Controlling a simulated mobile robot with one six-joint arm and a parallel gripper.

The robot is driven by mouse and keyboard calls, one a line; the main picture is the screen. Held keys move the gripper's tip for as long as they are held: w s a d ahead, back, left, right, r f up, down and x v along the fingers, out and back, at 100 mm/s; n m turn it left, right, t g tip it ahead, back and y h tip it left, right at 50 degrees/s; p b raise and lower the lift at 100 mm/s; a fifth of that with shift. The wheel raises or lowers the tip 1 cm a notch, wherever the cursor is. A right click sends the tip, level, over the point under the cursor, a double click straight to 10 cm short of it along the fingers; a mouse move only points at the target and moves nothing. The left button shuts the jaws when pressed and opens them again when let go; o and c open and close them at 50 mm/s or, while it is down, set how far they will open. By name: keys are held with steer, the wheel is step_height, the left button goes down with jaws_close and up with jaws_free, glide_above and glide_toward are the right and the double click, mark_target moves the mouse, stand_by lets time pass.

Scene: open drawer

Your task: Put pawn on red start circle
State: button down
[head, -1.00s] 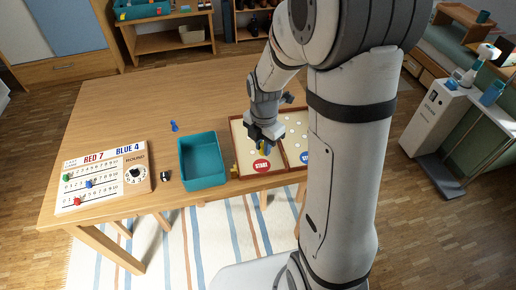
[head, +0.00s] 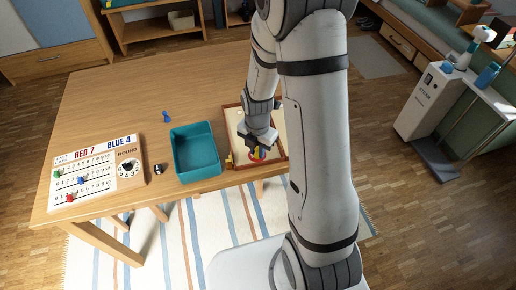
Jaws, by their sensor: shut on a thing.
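My gripper (head: 256,148) points down over the near end of the wood-framed game board (head: 236,128). It is shut on a small yellow pawn (head: 257,153), mostly hidden by the fingers. The red start circle (head: 262,157) shows only in part, right under and around the gripper tip. The pawn appears over the circle; I cannot tell whether it touches the board. Another small yellow piece (head: 229,160) is at the board's left edge. My arm hides the right part of the board and the blue circle.
A teal open bin (head: 195,150) stands just left of the board. Further left are a small black-and-white object (head: 158,168) and a white scoreboard (head: 97,172) with coloured pegs. A blue pawn (head: 166,117) is behind the bin. The table's back is clear.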

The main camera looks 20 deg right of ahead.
steer(key=c, duration=1.3)
jaws_free()
step_height(320, 180, up, 12)
steer(key=s+r+m+t, duration=0.1)
steer(key=s+r+m, duration=0.5)
steer(key=m, duration=0.7)
steer(key=s+r+m+t, duration=0.1)
steer(key=s+r+m, duration=0.4)
steer(key=m, duration=0.8)
steer(key=s, duration=0.3)
steer(key=shift+d+r+t+p, duration=0.2)
steer(key=shift+r+t+p, duration=0.1)
steer(key=shift+r+p, duration=0.1)
steer(key=shift+r+p, duration=0.3)
steer(key=shift+p, duration=0.05)
